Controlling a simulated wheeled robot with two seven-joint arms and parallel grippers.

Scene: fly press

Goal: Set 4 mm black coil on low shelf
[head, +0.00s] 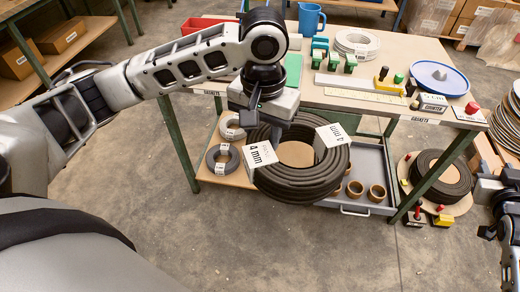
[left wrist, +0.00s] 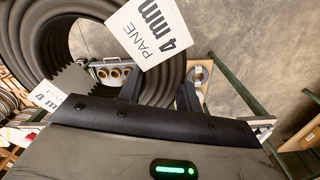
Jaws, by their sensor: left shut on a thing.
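The 4 mm black coil (head: 292,190) is a thick dark ring with white "4 mm" labels, hanging tilted in front of the workbench. My left gripper (head: 277,128) is shut on its upper rim. In the left wrist view the coil (left wrist: 22,45) fills the upper left, with the gripper fingers (left wrist: 158,92) at its near side. The low shelf (head: 239,180) is a wooden board under the bench's left part, partly hidden by the coil. My right gripper (head: 487,232) is at the right edge, partly cut off; its jaws are unclear.
Grey coils (head: 222,160) stand on the low shelf's left part. A grey drawer (head: 375,207) with several brown rings sits under the bench right of the held coil. A green bench leg (head: 180,143) stands left. Another black coil (head: 440,176) lies on a round board at right.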

